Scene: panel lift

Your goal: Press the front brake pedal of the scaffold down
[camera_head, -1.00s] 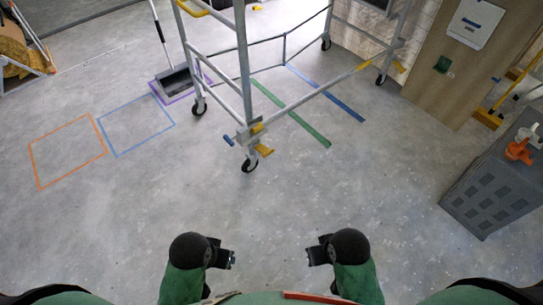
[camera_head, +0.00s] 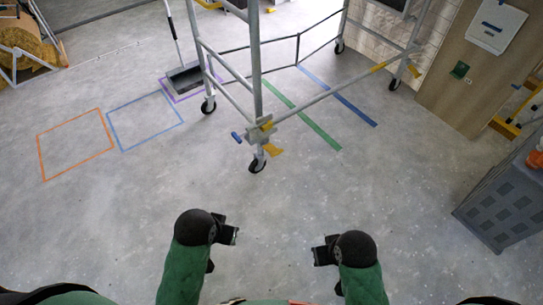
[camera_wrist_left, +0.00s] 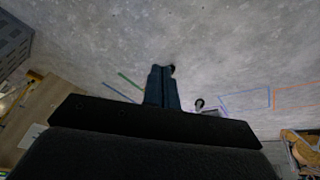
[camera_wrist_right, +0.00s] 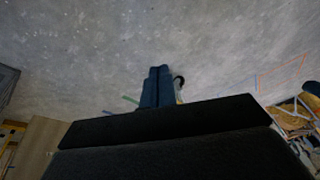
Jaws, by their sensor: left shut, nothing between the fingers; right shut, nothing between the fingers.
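The scaffold (camera_head: 257,62) stands ahead of me in the head view, a grey metal frame on black caster wheels. Its nearest caster (camera_head: 257,164) has a yellow pedal (camera_head: 274,150) sticking out to the right, and a blue-ended part (camera_head: 237,136) shows at the left of that corner. I cannot tell the pedal's exact tilt. My left gripper (camera_head: 232,235) and right gripper (camera_head: 318,255) are shut and empty, low in the view, well apart from the scaffold. In the left wrist view the shut fingers (camera_wrist_left: 162,88) hide most of the scaffold.
Orange (camera_head: 75,143) and blue (camera_head: 145,120) taped squares lie on the floor at left. A broom with a dustpan (camera_head: 186,76) stands behind them. A grey crate (camera_head: 505,205) is at right, near a wooden panel (camera_head: 470,70). The floor between me and the scaffold is clear.

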